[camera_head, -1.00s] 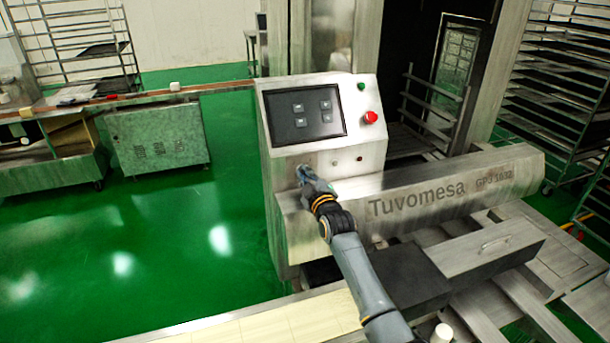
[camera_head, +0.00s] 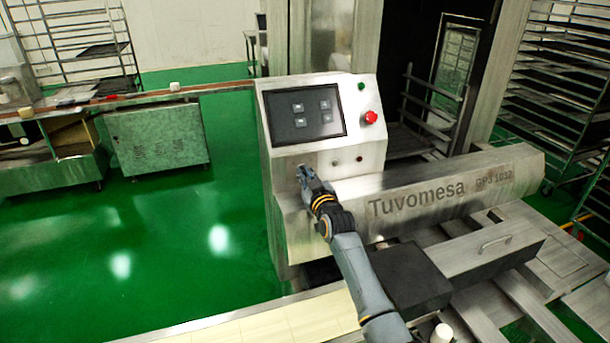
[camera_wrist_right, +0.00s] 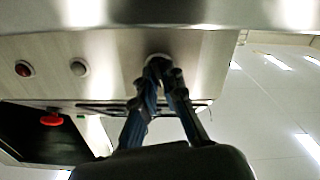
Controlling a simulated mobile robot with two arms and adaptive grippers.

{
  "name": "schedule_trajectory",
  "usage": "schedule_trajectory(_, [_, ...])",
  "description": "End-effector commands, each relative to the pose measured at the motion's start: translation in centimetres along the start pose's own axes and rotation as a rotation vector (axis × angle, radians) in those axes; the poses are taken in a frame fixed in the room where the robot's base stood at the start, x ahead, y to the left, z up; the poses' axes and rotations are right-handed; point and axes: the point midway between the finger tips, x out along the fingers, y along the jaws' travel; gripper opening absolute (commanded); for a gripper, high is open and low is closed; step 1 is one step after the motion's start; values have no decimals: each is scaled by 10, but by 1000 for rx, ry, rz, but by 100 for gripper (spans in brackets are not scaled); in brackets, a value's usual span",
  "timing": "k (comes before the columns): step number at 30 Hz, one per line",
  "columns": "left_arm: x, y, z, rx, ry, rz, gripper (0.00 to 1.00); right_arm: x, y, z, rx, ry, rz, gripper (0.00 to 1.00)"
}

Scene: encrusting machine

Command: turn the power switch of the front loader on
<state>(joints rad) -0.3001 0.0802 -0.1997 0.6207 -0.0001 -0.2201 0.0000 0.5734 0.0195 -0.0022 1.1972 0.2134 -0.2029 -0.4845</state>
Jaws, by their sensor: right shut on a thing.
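The front loader (camera_head: 282,213) is a steel machine with a slanted control panel and a dark screen. Its power switch (camera_wrist_right: 157,57) is a small round knob on the panel face below the screen, mostly hidden by my fingers. My right gripper (camera_head: 303,172) reaches the panel below the screen's left part. In the right wrist view, its two fingertips (camera_wrist_right: 160,72) are closed together at the knob, shut on it. Which way the knob points cannot be made out. My left gripper is not in view.
A red mushroom button (camera_head: 371,117) and a green button (camera_head: 361,86) sit right of the screen (camera_head: 303,113). Two small round controls (camera_head: 347,160) are right of my gripper. The steel housing marked Tuvomesa (camera_head: 430,195) extends right. Green floor is free at left.

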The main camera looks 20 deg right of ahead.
Motion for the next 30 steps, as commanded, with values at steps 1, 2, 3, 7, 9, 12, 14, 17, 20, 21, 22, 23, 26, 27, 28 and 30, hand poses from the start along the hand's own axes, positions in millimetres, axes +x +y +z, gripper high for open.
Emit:
schedule_trajectory(1, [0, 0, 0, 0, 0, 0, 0, 0, -1, 1, 46, -1, -1, 0])
schedule_trajectory(2, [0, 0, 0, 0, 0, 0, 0, 0, -1, 1, 75, -1, -1, 0])
schedule_trajectory(3, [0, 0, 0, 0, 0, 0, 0, 0, -1, 1, 113, -1, -1, 0])
schedule_trajectory(7, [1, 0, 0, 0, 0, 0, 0, 0, 0, 1, 237, -1, -1, 0])
schedule_trajectory(9, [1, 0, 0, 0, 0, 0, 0, 0, 1, 1, 304, -2, 0, 0])
schedule_trajectory(12, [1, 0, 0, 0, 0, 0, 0, 0, 1, 1, 399, -2, -1, 0])
schedule_trajectory(14, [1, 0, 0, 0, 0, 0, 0, 0, 1, 1, 455, -2, -1, 0])
schedule_trajectory(17, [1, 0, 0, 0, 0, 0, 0, 0, 1, 2, 551, -2, -1, 0])
schedule_trajectory(20, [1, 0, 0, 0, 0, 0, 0, 0, 1, 2, 645, -3, -1, 0])
schedule_trajectory(21, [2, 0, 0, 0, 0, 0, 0, 0, 1, 2, 681, -3, -1, 0])
schedule_trajectory(22, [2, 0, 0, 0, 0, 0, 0, 0, 1, 2, 708, -3, -1, 0])
schedule_trajectory(23, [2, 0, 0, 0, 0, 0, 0, 0, 1, 2, 734, -3, -1, 0])
schedule_trajectory(26, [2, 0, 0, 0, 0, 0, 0, 0, 2, 2, 817, -4, 0, 0])
schedule_trajectory(27, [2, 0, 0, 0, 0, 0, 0, 0, 2, 2, 848, -4, 0, 0])
schedule_trajectory(28, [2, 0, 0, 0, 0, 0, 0, 0, 2, 2, 871, -3, -1, 0])
schedule_trajectory(30, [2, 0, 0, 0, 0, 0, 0, 0, 2, 3, 917, -4, -1, 0])
